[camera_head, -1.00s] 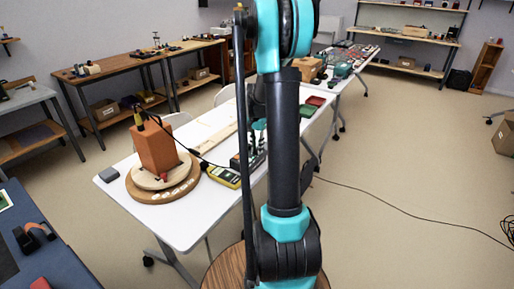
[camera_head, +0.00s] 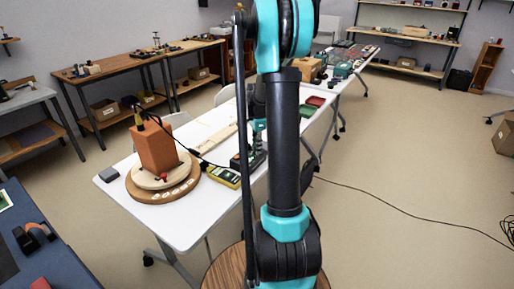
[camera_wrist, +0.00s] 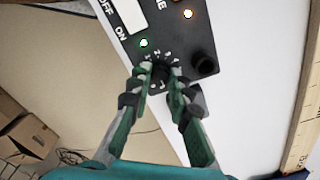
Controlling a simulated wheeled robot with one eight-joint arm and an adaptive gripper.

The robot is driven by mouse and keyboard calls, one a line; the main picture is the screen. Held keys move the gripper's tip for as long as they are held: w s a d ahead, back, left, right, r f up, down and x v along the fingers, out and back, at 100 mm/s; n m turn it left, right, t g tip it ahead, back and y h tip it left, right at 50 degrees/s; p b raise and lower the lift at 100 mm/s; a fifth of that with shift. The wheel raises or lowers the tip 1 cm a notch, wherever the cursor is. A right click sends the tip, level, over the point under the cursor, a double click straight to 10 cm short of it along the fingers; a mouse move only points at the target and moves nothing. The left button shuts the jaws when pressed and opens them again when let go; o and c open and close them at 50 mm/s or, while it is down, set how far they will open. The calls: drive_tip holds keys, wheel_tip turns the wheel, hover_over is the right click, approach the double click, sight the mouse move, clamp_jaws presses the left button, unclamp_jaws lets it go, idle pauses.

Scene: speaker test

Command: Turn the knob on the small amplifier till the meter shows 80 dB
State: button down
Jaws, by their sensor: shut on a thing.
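The small black amplifier (camera_wrist: 165,35) shows in the wrist view with a lit green light, an orange light, "ON" and "OFF" lettering and a numbered dial. My gripper (camera_wrist: 163,78) is shut on the dial's knob (camera_wrist: 160,74), a finger on each side; the fingertips hide much of it. A second black knob (camera_wrist: 203,64) stands just right of the fingers. In the head view the amplifier (camera_head: 240,162) is partly hidden behind my arm. The yellow meter (camera_head: 223,177) lies on the white table beside it; its reading is too small to make out.
An orange box-shaped speaker (camera_head: 155,147) stands on a round wooden base (camera_head: 170,194) left of the meter. A dark grey block (camera_head: 109,174) lies near the left edge of the white table (camera_head: 180,225). A wooden strip (camera_wrist: 305,110) lies right of the amplifier.

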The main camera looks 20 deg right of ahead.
drive_tip(key=c, duration=1.4)
unclamp_jaws()
drive_tip(key=shift+r, duration=0.15)
wheel_tip(320, 180, up, 12)
drive_tip(key=shift+f, duration=0.1)
drive_tip(key=s+a+f+n+t, duration=0.1)
drive_tip(key=s+a+f+n, duration=0.3)
drive_tip(key=s+n, duration=0.2)
drive_tip(key=s+a+f+n+t, duration=0.1)
drive_tip(key=s+a+f+n, duration=0.3)
drive_tip(key=s, duration=0.7)
drive_tip(key=s+a+f+n+t, duration=0.2)
drive_tip(key=s+a+f+n, duration=0.2)
drive_tip(key=s+n, duration=0.3)
drive_tip(key=shift+s+a+n, duration=0.4)
drive_tip(key=shift+s+a, duration=0.35)
drive_tip(key=shift+a, duration=0.1)
